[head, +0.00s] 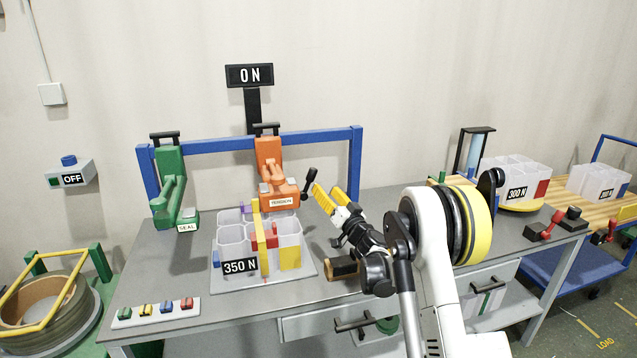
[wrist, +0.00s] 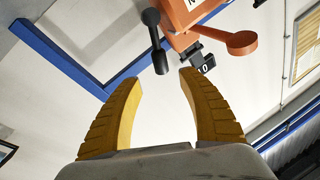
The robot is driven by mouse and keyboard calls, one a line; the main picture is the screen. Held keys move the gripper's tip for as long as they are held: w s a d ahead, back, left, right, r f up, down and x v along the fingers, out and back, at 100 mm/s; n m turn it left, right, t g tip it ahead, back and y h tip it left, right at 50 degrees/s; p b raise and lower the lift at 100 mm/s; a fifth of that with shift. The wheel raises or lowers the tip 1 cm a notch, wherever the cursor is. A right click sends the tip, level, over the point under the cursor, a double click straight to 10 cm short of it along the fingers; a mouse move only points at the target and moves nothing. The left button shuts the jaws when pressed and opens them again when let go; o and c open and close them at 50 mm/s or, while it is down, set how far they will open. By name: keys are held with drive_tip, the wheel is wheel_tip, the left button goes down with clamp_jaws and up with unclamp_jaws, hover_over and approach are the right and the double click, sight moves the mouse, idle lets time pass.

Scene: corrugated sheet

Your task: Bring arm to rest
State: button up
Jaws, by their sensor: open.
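My gripper (head: 332,200) has yellow fingers and is raised above the grey workbench, at the end of my arm, to the right of the orange tension tool (head: 270,160). In the wrist view my gripper (wrist: 160,105) is open, with nothing between its fingers. The orange tool (wrist: 188,15) with its black-knobbed lever (wrist: 158,55) shows beyond the fingertips. In the head view that lever (head: 309,185) is close to the fingertips; I cannot tell whether they touch. The tool hangs on the blue frame (head: 310,140), beside a green seal tool (head: 172,190).
A clear bin block (head: 232,240) with a yellow strap and a "350 N" label stands on the workbench (head: 190,275). Coloured clips (head: 155,310) lie at the front left. More bins (head: 515,175) stand at the right.

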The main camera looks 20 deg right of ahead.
drive_tip(key=shift+v, duration=1.05)
drive_tip(key=shift+a+r, duration=0.1)
drive_tip(key=s+a+r+n+g+y, duration=0.3)
drive_tip(key=s+a+r+g, duration=0.1)
drive_tip(key=s+a+r, duration=0.6)
drive_tip(key=s+a+n+g, duration=0.1)
drive_tip(key=s+a+g, duration=0.4)
drive_tip(key=s, duration=0.6)
drive_tip(key=s+d+f+g+h, duration=0.1)
drive_tip(key=s+d+f+h, duration=0.1)
drive_tip(key=s, duration=0.7)
drive_tip(key=s+d+f+m+g+h, duration=0.1)
drive_tip(key=s+d+f+h, duration=0.1)
drive_tip(key=s+f, duration=0.3)
drive_tip(key=s+d+f+g+h, duration=0.1)
drive_tip(key=s+d+f+h, duration=0.1)
drive_tip(key=s, duration=1.1)
drive_tip(key=shift+s+f+m+g+h, duration=0.35)
drive_tip(key=shift+f+m+g+h, duration=0.05)
drive_tip(key=shift+f+h, duration=0.25)
